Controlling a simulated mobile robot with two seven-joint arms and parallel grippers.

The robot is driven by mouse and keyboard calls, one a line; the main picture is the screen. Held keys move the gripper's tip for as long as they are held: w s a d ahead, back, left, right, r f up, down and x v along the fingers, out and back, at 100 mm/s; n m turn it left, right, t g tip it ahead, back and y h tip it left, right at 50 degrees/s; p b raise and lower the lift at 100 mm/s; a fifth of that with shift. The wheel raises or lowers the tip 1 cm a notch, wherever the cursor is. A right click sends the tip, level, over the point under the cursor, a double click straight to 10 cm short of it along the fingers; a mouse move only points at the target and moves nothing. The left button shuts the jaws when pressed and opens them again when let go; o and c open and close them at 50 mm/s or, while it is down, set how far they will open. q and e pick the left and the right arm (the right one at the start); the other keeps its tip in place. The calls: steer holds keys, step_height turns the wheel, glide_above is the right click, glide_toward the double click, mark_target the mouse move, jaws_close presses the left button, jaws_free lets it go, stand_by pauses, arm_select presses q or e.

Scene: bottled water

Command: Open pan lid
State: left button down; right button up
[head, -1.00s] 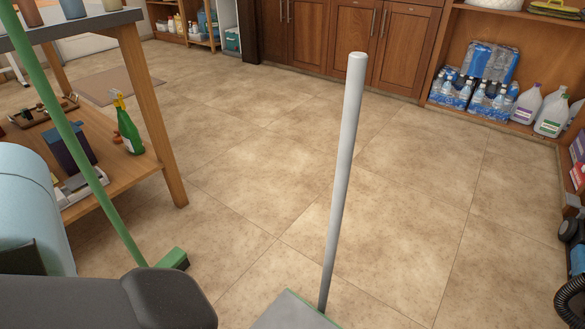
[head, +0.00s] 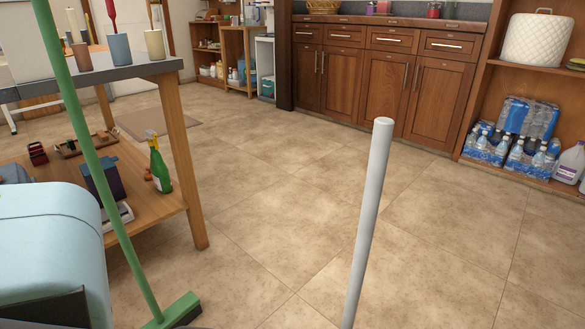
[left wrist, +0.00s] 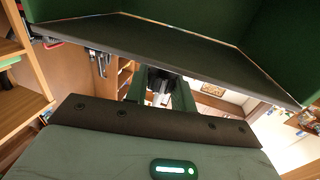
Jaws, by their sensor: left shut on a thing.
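The long-handled dustpan's pale grey pole (head: 367,225) stands slightly tilted in the middle of the head view. The pan at its foot is below the frame. In the left wrist view a dark green pan with a grey lid edge (left wrist: 170,58) fills the top, very close. My left gripper (left wrist: 160,84) reaches up to that edge and is shut on it, seemingly on the lid; the exact contact is hard to make out. My right gripper is in neither view.
A green broom (head: 100,190) leans at the left before a wooden table (head: 190,160). A light blue rounded object (head: 45,235) is at lower left. Cabinets (head: 375,85) and shelves of bottled water (head: 515,140) line the back. The tiled floor between is clear.

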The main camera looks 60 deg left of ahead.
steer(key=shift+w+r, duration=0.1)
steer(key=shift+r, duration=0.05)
